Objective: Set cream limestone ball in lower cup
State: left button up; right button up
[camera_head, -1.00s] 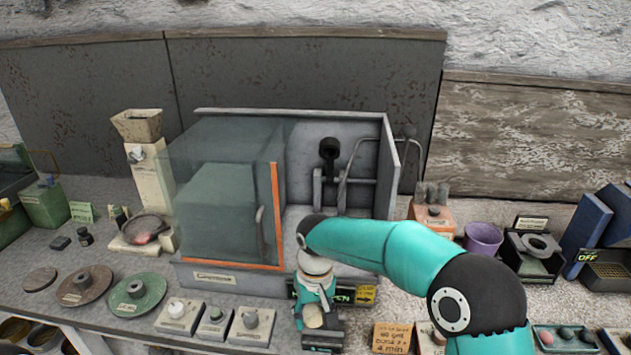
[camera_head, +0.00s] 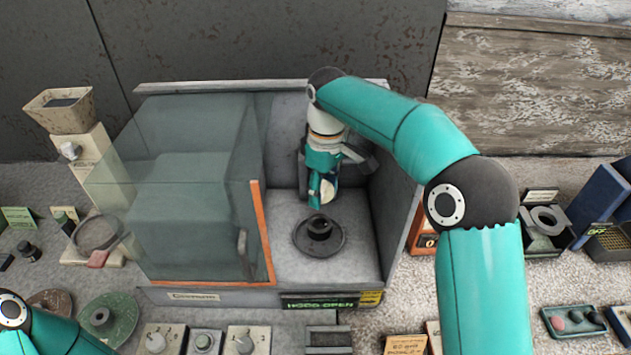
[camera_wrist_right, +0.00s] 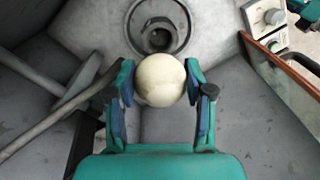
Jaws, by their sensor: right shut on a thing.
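My right gripper (camera_head: 318,195) reaches inside the open-fronted part of the grey cabinet, fingers pointing down. It is shut on the cream limestone ball (camera_wrist_right: 160,80), which sits between the two fingers in the right wrist view. Part of the ball shows in the head view (camera_head: 329,191). The lower cup (camera_head: 319,227) is a dark ring on a round base on the cabinet floor, just below the gripper. In the wrist view the cup (camera_wrist_right: 160,36) appears past the ball, partly covered by it. Of my left arm only a link shows; its gripper is out of view.
A glass door (camera_head: 180,215) with an orange edge stands left of the cup, and the cabinet's grey right wall (camera_head: 401,225) is on the other side. Metal rods (camera_wrist_right: 60,108) run beside the gripper. Control boxes (camera_head: 205,341) line the front.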

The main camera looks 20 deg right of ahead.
jog(key=shift+w+a, duration=0.1)
jog(key=shift+a, duration=0.2)
jog(key=shift+r, duration=0.1)
jog(key=shift+f+b, duration=1.65)
jog(key=shift+f, duration=1.25)
jog(key=shift+p, duration=0.45)
jog(key=shift+f+b, duration=0.8)
jog(key=shift+f, duration=0.5)
jog(key=o, duration=1.2)
jog(key=shift+o, duration=0.2)
